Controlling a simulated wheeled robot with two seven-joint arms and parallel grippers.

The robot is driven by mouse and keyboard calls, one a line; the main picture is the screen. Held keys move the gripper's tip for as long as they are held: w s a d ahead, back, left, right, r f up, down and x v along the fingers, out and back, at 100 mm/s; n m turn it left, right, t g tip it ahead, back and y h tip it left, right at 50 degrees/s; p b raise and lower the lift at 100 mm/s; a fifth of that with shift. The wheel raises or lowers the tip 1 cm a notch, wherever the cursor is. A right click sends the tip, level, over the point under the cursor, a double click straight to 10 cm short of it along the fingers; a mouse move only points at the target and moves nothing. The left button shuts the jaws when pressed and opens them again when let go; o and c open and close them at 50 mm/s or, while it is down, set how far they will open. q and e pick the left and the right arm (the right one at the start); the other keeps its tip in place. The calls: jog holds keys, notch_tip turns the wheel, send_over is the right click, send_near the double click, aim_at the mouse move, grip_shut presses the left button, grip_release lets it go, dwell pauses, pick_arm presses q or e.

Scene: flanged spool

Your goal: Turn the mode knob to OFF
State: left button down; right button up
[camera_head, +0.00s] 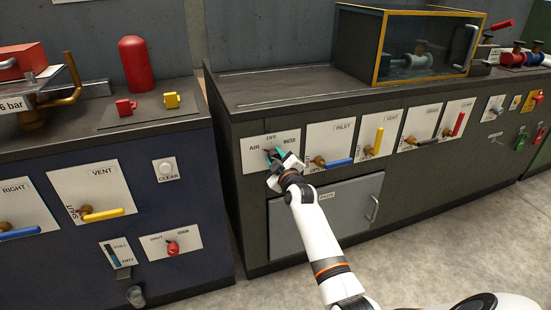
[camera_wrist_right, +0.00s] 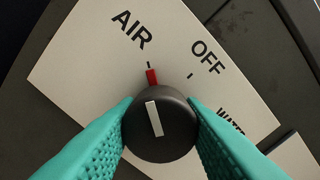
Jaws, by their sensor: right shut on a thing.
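The mode knob (camera_wrist_right: 158,135) is a round black knob with a white bar on its face and a red pointer (camera_wrist_right: 152,77) at its rim. The red pointer lines up with the tick under AIR. The OFF tick lies to the right of it in the right wrist view, with a partly hidden water label further right. My right gripper (camera_wrist_right: 161,122) is shut on the knob, with one teal finger on each side. In the head view, the right gripper (camera_head: 275,158) covers most of the knob on its white label plate (camera_head: 252,162). My left gripper is not in view.
Right of the knob, the inlet panel (camera_head: 322,133) has a blue lever. Further right are panels with yellow, black and red levers. A grey door (camera_head: 330,215) with a handle lies below. A glass-fronted box (camera_head: 425,45) stands on the bench above.

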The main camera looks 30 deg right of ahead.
jog(key=m+p, duration=0.2)
jog(key=m, duration=0.1)
jog(key=shift+r, duration=0.1)
jog(key=shift+m+p, duration=0.35)
jog(key=shift+m, duration=0.15)
jog(key=m+p, duration=0.1)
jog(key=m, duration=0.3)
jog(key=shift+p, duration=0.3)
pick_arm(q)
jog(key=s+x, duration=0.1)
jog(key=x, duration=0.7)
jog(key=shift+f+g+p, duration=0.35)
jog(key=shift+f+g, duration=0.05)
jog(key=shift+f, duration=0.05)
pick_arm(e)
jog(key=shift+m, duration=1.9)
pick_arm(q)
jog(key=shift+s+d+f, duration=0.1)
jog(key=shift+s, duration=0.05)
pick_arm(e)
jog(key=o, duration=1)
